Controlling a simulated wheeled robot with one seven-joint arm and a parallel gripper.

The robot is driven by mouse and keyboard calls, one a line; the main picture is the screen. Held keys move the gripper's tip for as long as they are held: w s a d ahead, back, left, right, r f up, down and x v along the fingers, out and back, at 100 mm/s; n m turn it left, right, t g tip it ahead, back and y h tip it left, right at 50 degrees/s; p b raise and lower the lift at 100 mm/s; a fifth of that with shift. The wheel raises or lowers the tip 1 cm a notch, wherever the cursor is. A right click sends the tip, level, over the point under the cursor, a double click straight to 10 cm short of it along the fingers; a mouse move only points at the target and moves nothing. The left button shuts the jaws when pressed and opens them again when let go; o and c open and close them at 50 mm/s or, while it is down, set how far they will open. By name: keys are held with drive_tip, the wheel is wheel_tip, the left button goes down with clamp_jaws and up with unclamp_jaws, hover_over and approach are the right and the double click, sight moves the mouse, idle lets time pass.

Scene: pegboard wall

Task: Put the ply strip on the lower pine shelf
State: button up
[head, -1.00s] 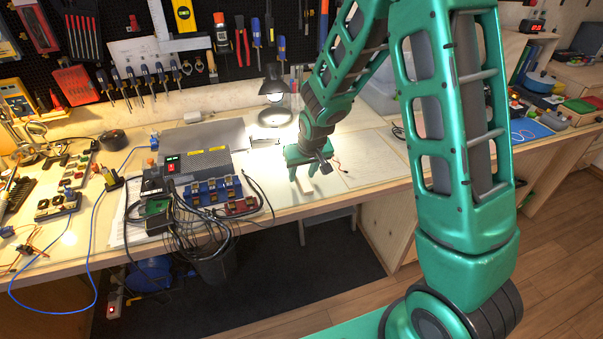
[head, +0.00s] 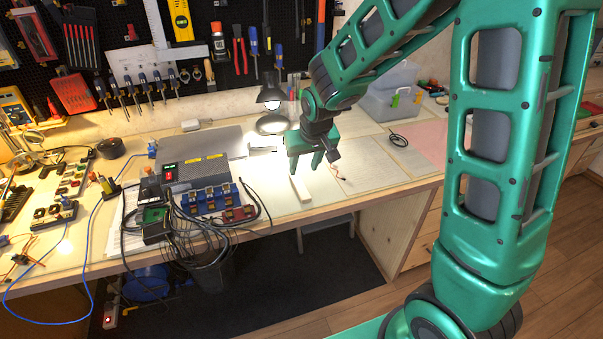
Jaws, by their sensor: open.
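A pale, narrow strip (head: 299,189), which looks like the ply strip, lies on the workbench close to its front edge. My gripper (head: 312,166) is above the strip, its fingers pointing down. It is open, and there is a gap between its fingertips and the strip. I cannot make out a lower pine shelf for certain in the head view; my arm covers much of the right side.
A black desk lamp (head: 270,97) stands behind my gripper. A power supply (head: 197,171) with cables is to the left. Clear plastic boxes (head: 392,96) stand at the back right. A pegboard (head: 120,33) with tools is behind the bench.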

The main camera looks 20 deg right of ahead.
drive_tip(key=shift+v, duration=1.4)
drive_tip(key=shift+d, duration=0.1)
drive_tip(key=s+d+r+m+g, duration=0.1)
drive_tip(key=s+d+r+m, duration=0.1)
drive_tip(key=s+d, duration=0.6)
drive_tip(key=s+d+r+m+g, duration=0.2)
drive_tip(key=s+d+r, duration=0.2)
drive_tip(key=s+d, duration=0.4)
drive_tip(key=s, duration=0.6)
drive_tip(key=shift+s+m+h, duration=0.25)
drive_tip(key=shift+m+h, duration=0.05)
drive_tip(key=shift+h, duration=0.1)
drive_tip(key=shift+o, duration=0.6)
drive_tip(key=s+m+g+y, duration=0.1)
drive_tip(key=s, duration=0.9)
drive_tip(key=shift+d+r+m, duration=0.25)
drive_tip(key=shift+d+m, duration=0.15)
drive_tip(key=shift+d, duration=0.05)
drive_tip(key=shift+g, duration=0.3)
drive_tip(key=c, duration=0.4)
drive_tip(key=shift+o, duration=0.2)
drive_tip(key=shift+s+d, duration=0.1)
